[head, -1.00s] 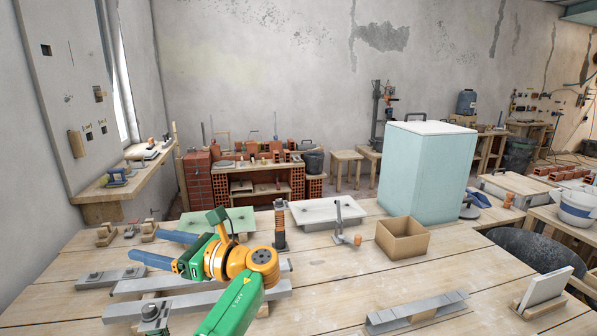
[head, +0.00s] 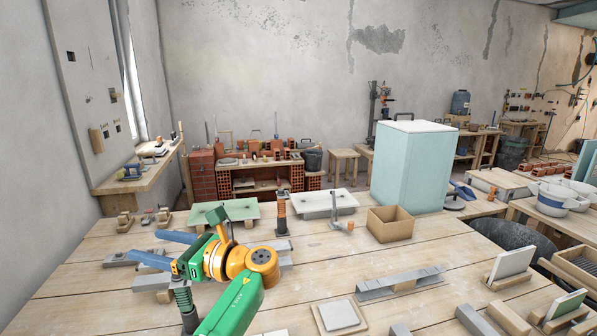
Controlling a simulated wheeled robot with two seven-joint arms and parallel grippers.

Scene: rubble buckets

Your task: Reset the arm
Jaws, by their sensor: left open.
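My left gripper (head: 144,245) is on the left of the head view, at the end of a green and orange arm. Its two blue fingers point left and are apart, with nothing seen between them. The gripper appears over the left part of a wooden plank table (head: 330,262). Grey metal bars (head: 130,257) show behind and beneath the fingers and are partly hidden by the arm. My right gripper is not in the view.
A cardboard box (head: 390,224), a large pale blue block (head: 414,170) and a channel-shaped metal piece (head: 400,283) occupy the table's right half. A green plate (head: 226,210) and a white plate (head: 324,203) lie along the back. Bare planks lie between.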

